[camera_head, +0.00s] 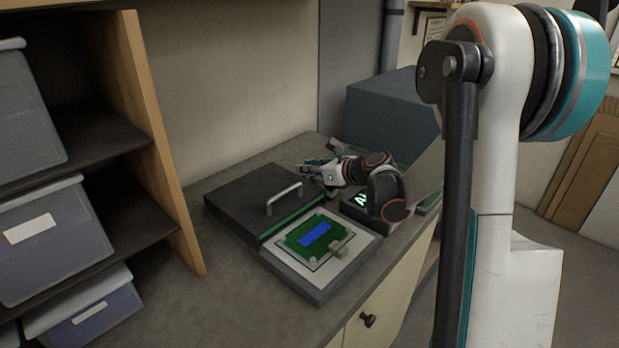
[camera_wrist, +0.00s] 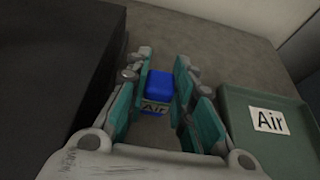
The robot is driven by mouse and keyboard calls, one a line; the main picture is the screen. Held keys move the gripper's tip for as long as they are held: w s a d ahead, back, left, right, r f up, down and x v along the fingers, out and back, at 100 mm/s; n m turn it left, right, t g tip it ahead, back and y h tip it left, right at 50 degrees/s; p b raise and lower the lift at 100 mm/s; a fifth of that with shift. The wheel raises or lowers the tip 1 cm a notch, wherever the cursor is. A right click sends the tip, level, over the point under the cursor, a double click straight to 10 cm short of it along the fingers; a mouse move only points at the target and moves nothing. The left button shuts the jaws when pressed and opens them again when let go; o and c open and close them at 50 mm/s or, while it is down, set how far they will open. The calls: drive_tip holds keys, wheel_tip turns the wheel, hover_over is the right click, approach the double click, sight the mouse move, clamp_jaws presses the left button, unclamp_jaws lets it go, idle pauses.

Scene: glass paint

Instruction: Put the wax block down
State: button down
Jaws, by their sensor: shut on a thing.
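The wax block (camera_wrist: 158,86) is a small blue block with a pale label reading "Air" on its near side. It sits between the finger pads of my gripper (camera_wrist: 163,75) in the wrist view. My gripper is shut on it. In the head view my gripper (camera_head: 314,169) is at the back of the counter, behind the dark lidded box. The block cannot be made out there. How far its underside is from the counter cannot be told.
A dark lidded box (camera_head: 238,196) with a metal handle stands beside my gripper. An open tray (camera_head: 318,290) holds a green and blue panel in front. A green bin (camera_wrist: 283,150) labelled "Air" is on the right. Grey counter (camera_wrist: 200,35) is bare beyond the block.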

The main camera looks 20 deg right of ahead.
drive_tip(key=shift+f, duration=0.55)
drive_tip(key=shift+f, duration=0.15)
drive_tip(key=c, duration=1.4)
unclamp_jaws()
drive_tip(key=shift+s+d+r, duration=0.1)
drive_tip(key=shift+s+r, duration=0.05)
drive_tip(key=shift+r, duration=0.1)
drive_tip(key=p+v, duration=0.3)
drive_tip(key=v, duration=0.8)
drive_tip(key=shift+s+d+r, duration=0.1)
drive_tip(key=shift+s, duration=0.15)
